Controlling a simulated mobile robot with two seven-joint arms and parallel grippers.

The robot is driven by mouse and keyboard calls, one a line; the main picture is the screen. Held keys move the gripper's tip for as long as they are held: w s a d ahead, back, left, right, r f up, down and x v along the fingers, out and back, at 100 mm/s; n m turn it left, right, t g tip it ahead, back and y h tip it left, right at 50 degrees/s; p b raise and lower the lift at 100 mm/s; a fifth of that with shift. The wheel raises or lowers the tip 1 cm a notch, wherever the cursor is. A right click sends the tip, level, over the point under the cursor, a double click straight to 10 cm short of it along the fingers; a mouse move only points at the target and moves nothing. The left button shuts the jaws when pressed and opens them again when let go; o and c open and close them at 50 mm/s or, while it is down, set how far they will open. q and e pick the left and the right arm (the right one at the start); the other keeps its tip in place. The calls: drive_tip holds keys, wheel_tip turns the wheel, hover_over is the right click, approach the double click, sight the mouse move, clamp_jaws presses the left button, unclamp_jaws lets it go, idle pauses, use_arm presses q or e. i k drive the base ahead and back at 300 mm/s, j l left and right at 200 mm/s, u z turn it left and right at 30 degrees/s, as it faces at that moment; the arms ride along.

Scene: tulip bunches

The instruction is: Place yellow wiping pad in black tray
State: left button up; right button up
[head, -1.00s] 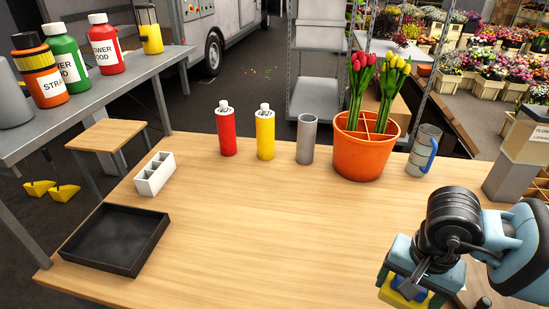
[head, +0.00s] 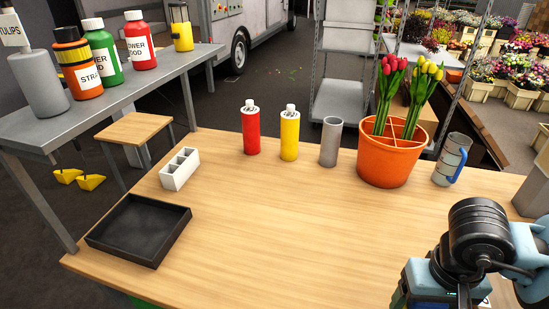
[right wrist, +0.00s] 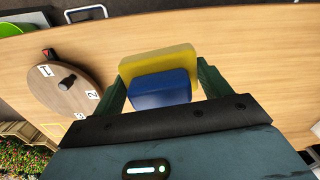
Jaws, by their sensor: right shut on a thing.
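The black tray (head: 140,252) lies flat and empty on the front left of the wooden table in the head view. My right gripper (right wrist: 163,84) is shut on the yellow wiping pad (right wrist: 160,62), which has a blue block-like part (right wrist: 160,90) on the side nearer the gripper. In the right wrist view the pad sits between the two green fingers, above the wooden table. In the head view my right arm is at the bottom right, far to the right of the tray, and the pad is hidden there. My left gripper is not in view.
A white divided holder (head: 180,168) stands behind the tray. The table's middle is clear. A round numbered board (right wrist: 70,82) shows in the wrist view.

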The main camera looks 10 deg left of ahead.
sight(142, 230)
drive_tip(key=u, duration=2.1)
drive_tip(key=i+l, duration=0.5)
drive_tip(key=l, duration=0.25)
